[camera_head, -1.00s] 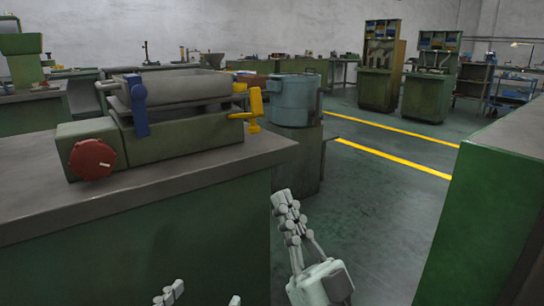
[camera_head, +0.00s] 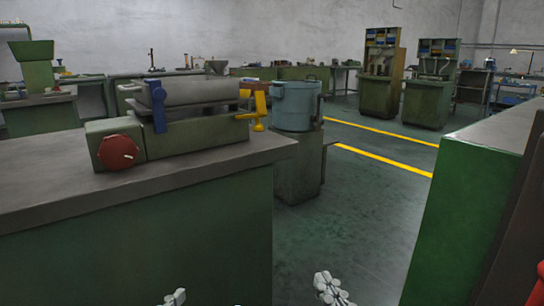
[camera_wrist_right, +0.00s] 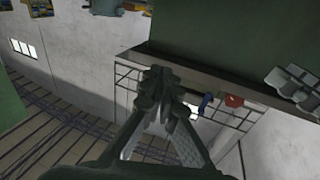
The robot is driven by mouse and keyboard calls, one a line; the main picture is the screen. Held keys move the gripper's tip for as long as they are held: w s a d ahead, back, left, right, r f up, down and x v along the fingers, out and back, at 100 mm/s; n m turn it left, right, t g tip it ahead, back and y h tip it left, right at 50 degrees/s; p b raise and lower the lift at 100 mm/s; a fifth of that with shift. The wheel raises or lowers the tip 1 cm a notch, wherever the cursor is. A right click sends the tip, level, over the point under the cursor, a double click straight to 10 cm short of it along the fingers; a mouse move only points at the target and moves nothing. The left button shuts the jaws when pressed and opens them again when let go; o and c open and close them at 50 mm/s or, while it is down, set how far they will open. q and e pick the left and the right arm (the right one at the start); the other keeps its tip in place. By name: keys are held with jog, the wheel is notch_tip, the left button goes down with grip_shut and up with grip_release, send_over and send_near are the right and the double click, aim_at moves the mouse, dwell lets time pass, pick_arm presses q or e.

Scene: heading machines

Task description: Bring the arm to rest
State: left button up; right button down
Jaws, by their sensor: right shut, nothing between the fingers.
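My right gripper (camera_head: 331,289) shows at the bottom of the head view, right of centre, over the floor beside the bench. Its fingers (camera_wrist_right: 160,78) are together and empty in the right wrist view. My left gripper (camera_head: 205,301) shows only by its tips at the bottom edge of the head view, in front of the bench. The tips are well apart, and the rest is cut off by the frame. Neither gripper touches anything that I can see.
A grey-topped green bench (camera_head: 230,164) at left carries a machine with a red knob (camera_head: 118,152) and blue lever (camera_head: 158,107). A blue-grey drum (camera_head: 297,104) stands behind it. A green cabinet (camera_head: 465,215) stands at right. Floor (camera_head: 365,205) between is clear.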

pick_arm(q)
jog(key=s+a+f+g+y+p, duration=0.1)
jog(key=a+f+g+y+p, duration=0.15)
jog(key=f, duration=0.45)
jog(key=s+a+f+g+y+p, duration=0.1)
jog(key=a+f+g+p, duration=0.25)
jog(key=f, duration=0.35)
pick_arm(e)
jog(key=s+d+f+g+h, duration=0.2)
jog(key=d+f+g, duration=0.2)
jog(key=f, duration=0.4)
jog(key=s+d+f+g+h, duration=0.25)
jog(key=d+f, duration=0.25)
jog(key=f, duration=0.4)
pick_arm(q)
jog(key=s+a+f+n+g+y+p, duration=0.2)
jog(key=s+a+f+g+p, duration=0.1)
jog(key=s+a+f+g, duration=0.4)
jog(key=s+a+f, duration=0.3)
jog(key=f, duration=0.1)
jog(key=shift+s+f, duration=0.2)
jog(key=shift+s, duration=0.05)
pick_arm(e)
jog(key=s+d+f+m+g+h, duration=0.1)
jog(key=s+d+f+g+h, duration=0.1)
jog(key=s+d+f+g, duration=0.6)
notch_tip(320, 180, down, 3)
jog(key=shift+s+d+r+m+h, duration=0.1)
jog(key=shift+s+d+m+h, duration=0.4)
jog(key=shift+s, duration=0.6)
